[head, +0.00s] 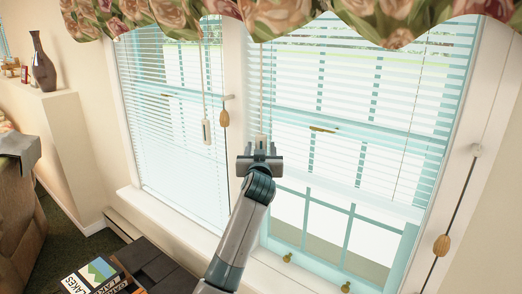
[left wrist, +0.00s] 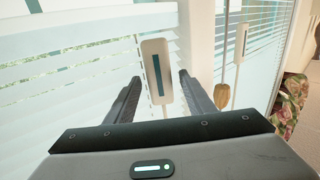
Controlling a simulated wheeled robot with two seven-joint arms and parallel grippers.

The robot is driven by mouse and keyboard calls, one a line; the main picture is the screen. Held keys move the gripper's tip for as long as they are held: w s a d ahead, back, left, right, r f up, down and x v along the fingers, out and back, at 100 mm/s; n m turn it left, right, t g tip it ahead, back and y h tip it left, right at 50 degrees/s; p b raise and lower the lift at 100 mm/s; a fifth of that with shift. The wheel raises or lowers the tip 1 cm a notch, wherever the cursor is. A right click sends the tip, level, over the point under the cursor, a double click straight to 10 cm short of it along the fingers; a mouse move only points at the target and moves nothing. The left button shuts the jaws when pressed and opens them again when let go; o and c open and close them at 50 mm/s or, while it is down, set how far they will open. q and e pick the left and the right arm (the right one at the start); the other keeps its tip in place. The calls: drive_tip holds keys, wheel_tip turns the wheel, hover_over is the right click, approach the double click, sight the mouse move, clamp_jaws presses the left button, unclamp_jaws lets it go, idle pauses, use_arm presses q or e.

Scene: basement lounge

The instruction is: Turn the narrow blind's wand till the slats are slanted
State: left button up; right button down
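Two white blinds hang side by side: a narrower-looking left blind (head: 165,110) and a wider-looking right blind (head: 375,85). Outdoor light and window bars show between the slats of both. The left blind's wand (head: 206,130) hangs free, with a white handle. Another wand (head: 262,138) hangs at the right blind's left edge. My left gripper (head: 260,160) is at this second wand's lower end. In the left wrist view, which looks upside down, its handle (left wrist: 155,70) stands between the open fingers (left wrist: 160,92), with gaps both sides. My right gripper is out of view.
A wooden cord tassel (head: 223,118) hangs between the wands, near my left gripper; another tassel (head: 441,245) hangs far right. A floral valance (head: 280,15) covers the blinds' tops. Books (head: 95,275) lie on a dark surface lower left. A vase (head: 42,65) stands on a ledge.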

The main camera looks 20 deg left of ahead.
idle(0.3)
use_arm(q)
drive_tip(key=shift+s, duration=0.2)
drive_tip(key=b+v, duration=0.5)
drive_tip(key=v, duration=1.2)
drive_tip(key=shift+d, duration=0.1)
